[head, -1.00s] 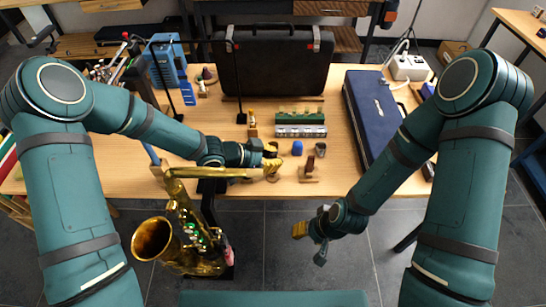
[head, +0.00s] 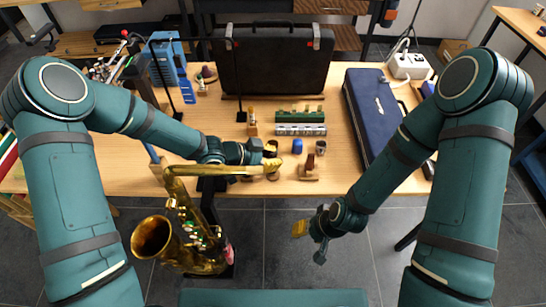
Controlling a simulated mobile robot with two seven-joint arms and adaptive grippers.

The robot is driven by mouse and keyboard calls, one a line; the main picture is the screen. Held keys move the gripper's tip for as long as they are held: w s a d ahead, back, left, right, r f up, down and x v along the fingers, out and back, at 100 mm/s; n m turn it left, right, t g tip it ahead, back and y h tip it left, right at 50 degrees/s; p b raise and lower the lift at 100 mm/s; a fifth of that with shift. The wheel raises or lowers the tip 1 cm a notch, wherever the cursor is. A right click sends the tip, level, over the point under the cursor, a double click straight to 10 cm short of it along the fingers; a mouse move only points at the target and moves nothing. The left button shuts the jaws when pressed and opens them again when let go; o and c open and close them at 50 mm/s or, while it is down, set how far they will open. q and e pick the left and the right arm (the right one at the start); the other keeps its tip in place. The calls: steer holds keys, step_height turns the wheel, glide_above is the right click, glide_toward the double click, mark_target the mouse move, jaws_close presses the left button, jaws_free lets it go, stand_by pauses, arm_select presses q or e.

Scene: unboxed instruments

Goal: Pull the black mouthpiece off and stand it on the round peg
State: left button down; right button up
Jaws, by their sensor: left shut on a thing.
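A brass saxophone (head: 182,232) stands upright at the table's front edge, its neck (head: 215,170) running right. My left gripper (head: 271,165) is shut at the right end of the neck, above the table. The black mouthpiece is not clearly visible; the gripper covers that end, so I cannot tell whether it is still on the neck. A wooden block with a brown upright peg (head: 309,162) stands just right of my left gripper; it looks like the round peg. My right gripper (head: 308,242) is open and empty in front of the table, lower right.
Behind are a blue cup (head: 297,146), a small dark cup (head: 321,147), a rack with green and silver parts (head: 300,129) and a black case (head: 272,65). A long blue case (head: 382,115) lies right. The table's front right is clear.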

arm_select(q)
steer(key=shift+f+b, duration=0.4)
steer(key=shift+f, duration=0.5)
stand_by(1.4)
stand_by(0.4)
steer(key=c, duration=1)
jaws_free()
steer(key=v, duration=1.2)
steer(key=shift+r, duration=0.15)
